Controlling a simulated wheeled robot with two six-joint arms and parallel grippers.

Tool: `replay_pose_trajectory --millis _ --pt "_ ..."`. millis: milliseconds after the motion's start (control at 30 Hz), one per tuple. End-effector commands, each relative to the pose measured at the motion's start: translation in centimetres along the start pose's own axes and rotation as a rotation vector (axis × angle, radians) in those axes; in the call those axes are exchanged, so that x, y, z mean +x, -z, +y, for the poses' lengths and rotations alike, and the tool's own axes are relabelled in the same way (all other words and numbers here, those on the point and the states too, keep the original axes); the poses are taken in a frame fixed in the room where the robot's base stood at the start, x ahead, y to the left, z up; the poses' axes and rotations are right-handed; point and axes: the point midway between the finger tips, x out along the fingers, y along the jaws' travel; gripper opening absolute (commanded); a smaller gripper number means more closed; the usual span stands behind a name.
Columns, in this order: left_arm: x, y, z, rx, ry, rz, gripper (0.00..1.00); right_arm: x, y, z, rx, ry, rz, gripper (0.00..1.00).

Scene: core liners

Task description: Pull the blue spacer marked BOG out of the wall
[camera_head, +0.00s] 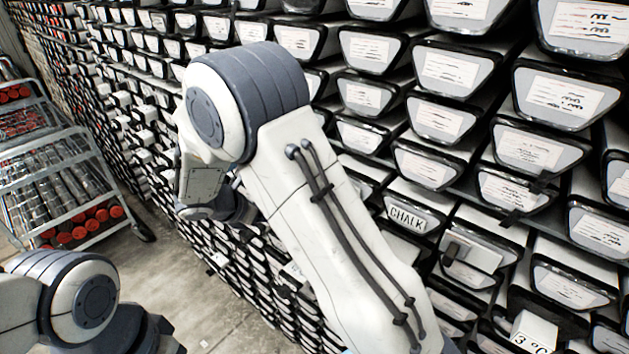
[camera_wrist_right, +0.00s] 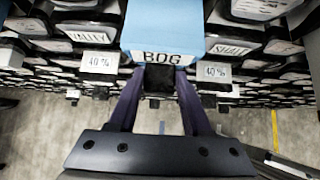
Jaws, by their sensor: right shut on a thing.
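The blue spacer marked BOG (camera_wrist_right: 162,28) is at the top middle of the right wrist view. Its label faces my right gripper, and its blue top face shows behind the label. My right gripper (camera_wrist_right: 158,80) has its two fingers shut on the dark grip below the BOG label. In the head view my right arm crosses the middle and hides the spacer and the fingertips. My left arm shows only in part at the lower left of the head view, and its gripper is out of view.
Neighbours marked TALLY (camera_wrist_right: 86,36) and SHALE (camera_wrist_right: 232,47) flank the spacer, with white 40 % tags near them. A CHALK drawer (camera_head: 408,217) sits in the wall right of my arm. A metal cart (camera_head: 62,175) stands at the left. Bare floor (camera_head: 185,285) lies between.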

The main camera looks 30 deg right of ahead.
Motion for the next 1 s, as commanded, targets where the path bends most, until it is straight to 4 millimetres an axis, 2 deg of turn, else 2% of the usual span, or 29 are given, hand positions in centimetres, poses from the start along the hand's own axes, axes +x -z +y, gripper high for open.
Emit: replay_pose_trajectory --millis 1000 --pt "-1.6 0.1 0.1 0.000 0.000 0.000 0.50 -6.6 6.5 0.0 -0.002 -0.001 0.000 0.00"
